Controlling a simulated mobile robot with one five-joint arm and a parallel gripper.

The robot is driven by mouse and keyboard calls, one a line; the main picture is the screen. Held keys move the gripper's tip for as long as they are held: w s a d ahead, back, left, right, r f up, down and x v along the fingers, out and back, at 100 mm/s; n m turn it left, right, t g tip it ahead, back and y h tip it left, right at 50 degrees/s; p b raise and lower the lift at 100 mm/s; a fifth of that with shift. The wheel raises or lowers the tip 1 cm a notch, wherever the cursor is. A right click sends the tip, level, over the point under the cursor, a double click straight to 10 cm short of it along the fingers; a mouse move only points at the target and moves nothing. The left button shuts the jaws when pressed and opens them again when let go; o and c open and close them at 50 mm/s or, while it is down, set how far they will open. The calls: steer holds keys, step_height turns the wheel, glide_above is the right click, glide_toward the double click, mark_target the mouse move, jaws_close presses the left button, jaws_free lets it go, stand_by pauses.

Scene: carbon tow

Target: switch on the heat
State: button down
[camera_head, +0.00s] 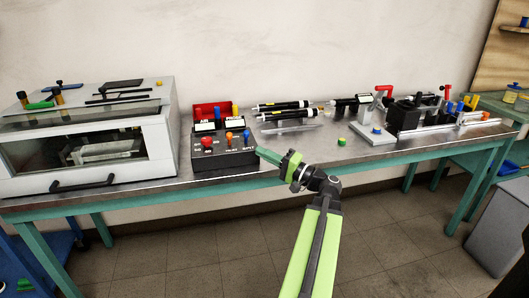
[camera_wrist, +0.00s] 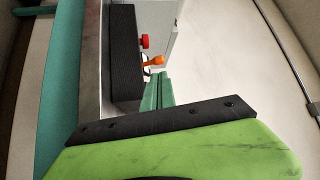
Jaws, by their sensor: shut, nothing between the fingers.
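A black control box (camera_head: 222,160) stands near the front edge of the metal bench. Its sloping top carries a red knob (camera_head: 207,143), an orange-topped lever (camera_head: 229,136) and a blue-topped lever (camera_head: 246,135); I cannot read which one is for heat. My gripper (camera_head: 260,152) is shut and empty, its green fingers pointing at the right end of the box. In the wrist view the fingers (camera_wrist: 160,78) lie just short of the orange lever (camera_wrist: 155,61), with the red knob (camera_wrist: 145,41) beyond. The blue lever is not distinguishable there. Contact cannot be told.
A white glass-fronted cabinet (camera_head: 162,140) stands left of the box. A red bin (camera_head: 200,109) sits behind it. Black cylinders (camera_head: 285,106) and clamping fixtures (camera_head: 405,112) occupy the bench to the right. A small green-and-yellow button (camera_head: 342,141) lies near the front edge.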

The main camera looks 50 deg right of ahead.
mark_target(240, 150)
steer(key=p+x, duration=0.1)
steer(key=x, duration=0.9)
steer(key=shift+p, duration=0.35)
